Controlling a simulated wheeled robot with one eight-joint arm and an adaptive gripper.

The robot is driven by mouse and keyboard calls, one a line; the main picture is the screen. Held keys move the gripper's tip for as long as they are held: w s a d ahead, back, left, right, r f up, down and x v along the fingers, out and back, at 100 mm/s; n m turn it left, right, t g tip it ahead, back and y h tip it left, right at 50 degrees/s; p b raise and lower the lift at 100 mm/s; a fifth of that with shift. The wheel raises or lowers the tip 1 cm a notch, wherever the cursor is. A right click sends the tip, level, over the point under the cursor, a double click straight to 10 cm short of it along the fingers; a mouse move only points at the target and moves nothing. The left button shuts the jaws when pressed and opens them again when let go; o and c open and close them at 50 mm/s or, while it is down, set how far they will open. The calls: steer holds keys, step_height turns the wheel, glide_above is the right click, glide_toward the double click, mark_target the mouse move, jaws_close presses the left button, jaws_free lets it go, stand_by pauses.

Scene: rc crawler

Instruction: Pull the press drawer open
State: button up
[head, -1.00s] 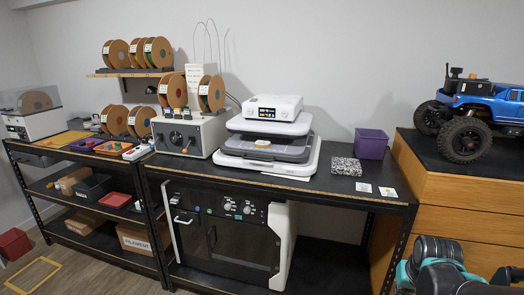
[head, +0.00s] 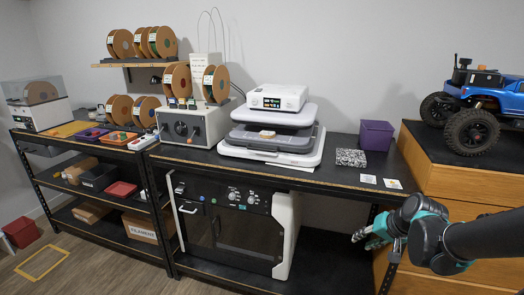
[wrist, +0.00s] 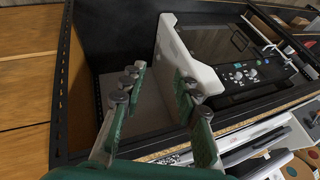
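The white press (head: 278,98) stands on the black bench. Its grey drawer (head: 262,143) sits between the raised upper part and the white base, with a small pale item (head: 267,134) on it. I cannot tell how far the drawer is out. My gripper (head: 362,237) is low in front of the bench, to the right of and well apart from the press. In the wrist view, my gripper (wrist: 160,88) has its fingers spread with nothing between them. White and dark edges, likely the press (wrist: 262,143), show at the lower right there.
A purple bin (head: 376,136) and a speckled block (head: 350,158) stand right of the press. A white-sided oven (head: 285,225) is below the bench. A wooden drawer cabinet (head: 440,187) bearing a blue crawler (head: 498,95) borders my arm at right.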

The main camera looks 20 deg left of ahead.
steer(key=w+a+r+m+y, duration=0.1)
steer(key=w+a+r+y, duration=0.25)
steer(key=w+a, duration=0.35)
steer(key=w+a+r+m+y, duration=0.1)
steer(key=w+a+r+y, duration=0.3)
steer(key=a, duration=0.5)
steer(key=m+y, duration=0.3)
steer(key=y, duration=0.1)
glide_toward(264, 150)
steer(key=shift+t, duration=0.4)
steer(key=x, duration=1.1)
steer(key=shift+s+a+f, duration=0.1)
steer(key=shift+a, duration=0.25)
steer(key=shift+c, duration=0.6)
jaws_close()
